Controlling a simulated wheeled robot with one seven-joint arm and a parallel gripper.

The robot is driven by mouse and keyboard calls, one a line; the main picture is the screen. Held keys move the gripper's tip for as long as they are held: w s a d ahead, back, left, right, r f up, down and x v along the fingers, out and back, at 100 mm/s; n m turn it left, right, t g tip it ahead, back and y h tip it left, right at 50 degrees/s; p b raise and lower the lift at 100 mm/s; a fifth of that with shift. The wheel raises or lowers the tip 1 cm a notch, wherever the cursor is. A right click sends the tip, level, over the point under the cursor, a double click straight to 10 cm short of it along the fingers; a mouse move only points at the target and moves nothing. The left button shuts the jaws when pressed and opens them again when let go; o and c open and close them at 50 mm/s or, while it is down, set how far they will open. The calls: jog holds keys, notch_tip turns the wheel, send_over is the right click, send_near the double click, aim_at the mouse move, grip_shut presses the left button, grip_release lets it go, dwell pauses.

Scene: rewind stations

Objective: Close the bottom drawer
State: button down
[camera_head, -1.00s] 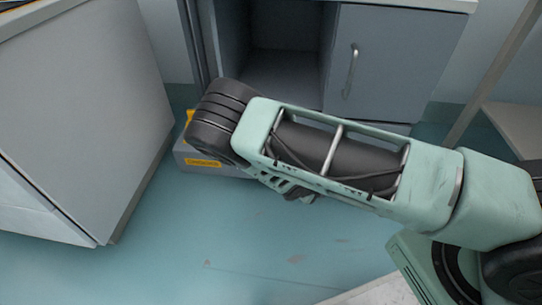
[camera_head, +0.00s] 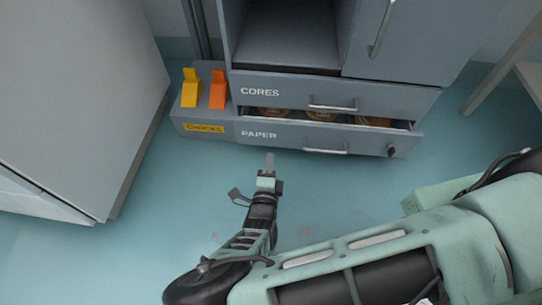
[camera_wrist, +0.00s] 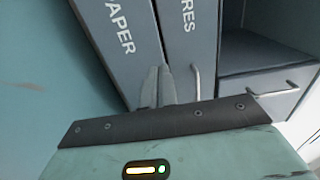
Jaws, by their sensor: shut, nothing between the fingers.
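The bottom drawer (camera_head: 320,138), marked PAPER, stands partly open at the base of the grey cabinet, with several round brown things showing inside. It has a bar handle and a dark round lock at its right end. In the wrist view the PAPER drawer front (camera_wrist: 122,45) runs up the picture beside the CORES front (camera_wrist: 188,35). My gripper (camera_head: 269,162) is shut and empty, pointing at the drawer front near its left part, low over the floor. In the wrist view my shut fingertips (camera_wrist: 157,82) lie over the drawer fronts; I cannot tell whether they touch.
The CORES drawer (camera_head: 335,95) above is shut, below an open compartment (camera_head: 285,40) and a door (camera_head: 425,40). A grey CHOCKS holder (camera_head: 203,126) with yellow and orange chocks stands left of the drawer. A grey cabinet (camera_head: 80,90) stands at left. Floor in front is clear.

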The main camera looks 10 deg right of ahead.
aim_at(275, 123)
jog(key=b+x, duration=0.2)
jog(key=x, duration=0.3)
jog(key=b+x, duration=0.3)
jog(key=x, duration=0.2)
jog(key=shift+w+d+f, duration=0.15)
jog(key=shift+w+f, duration=0.1)
jog(key=shift+w, duration=0.05)
jog(key=shift+w+d+r, duration=0.1)
jog(key=shift+w+r, duration=0.1)
jog(key=shift+w, duration=0.25)
jog(key=shift+w+d, duration=0.1)
jog(key=shift+w, duration=0.1)
jog(key=p+x, duration=0.1)
jog(key=x, duration=0.2)
jog(key=shift+s, duration=0.1)
